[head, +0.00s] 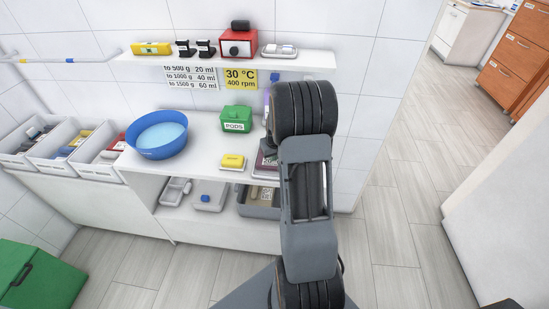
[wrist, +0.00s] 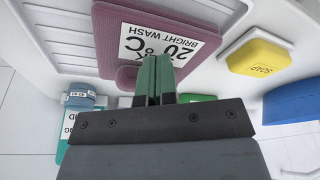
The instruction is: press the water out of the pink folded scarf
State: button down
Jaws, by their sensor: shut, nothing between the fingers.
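A flat mauve-pink piece (wrist: 108,30) with a white card reading "BRIGHT WASH 20 °C" lies on a white ribbed surface in the wrist view. A small rounded pink part (wrist: 126,76) shows at its edge. I cannot tell for sure whether this is the folded scarf. In the head view only a mauve edge (head: 263,165) shows beside my arm, which hides the rest. My gripper's green fingers (wrist: 158,60) are together and empty, with their tips over the card's edge in the picture. Whether they touch it is unclear.
A blue basin (head: 155,148) with light-blue contents stands left on the counter (head: 190,165). A yellow soap block (head: 232,161) and a green pods box (head: 236,119) stand nearer. White bins (head: 50,158) stand far left. A shelf (head: 220,62) hangs above. Floor is clear at right.

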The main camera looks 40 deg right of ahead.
jog(key=shift+f+b, duration=0.5)
jog(key=shift+f, duration=0.1)
jog(key=shift+s+a+f, duration=0.15)
jog(key=shift+s+f, duration=0.1)
jog(key=shift+f, duration=0.05)
dwell(1.9)
jog(key=shift+r, duration=0.1)
dwell(0.9)
notch_tip(320, 180, up, 8)
jog(key=p, duration=0.4)
jog(key=shift+w+r+p, duration=0.15)
jog(key=shift+w+p, duration=0.1)
jog(key=shift+p, duration=0.15)
dwell(0.5)
jog(key=s+a+r+n+t, duration=0.1)
jog(key=s+a+r, duration=0.7)
jog(key=a, duration=0.3)
jog(key=s+a+r+n, duration=0.1)
jog(key=s+a+r, duration=0.7)
jog(key=a, duration=0.3)
jog(key=shift+s+a+n+t+y, duration=0.3)
jog(key=shift+s+n+t, duration=0.1)
jog(key=shift+s, duration=0.45)
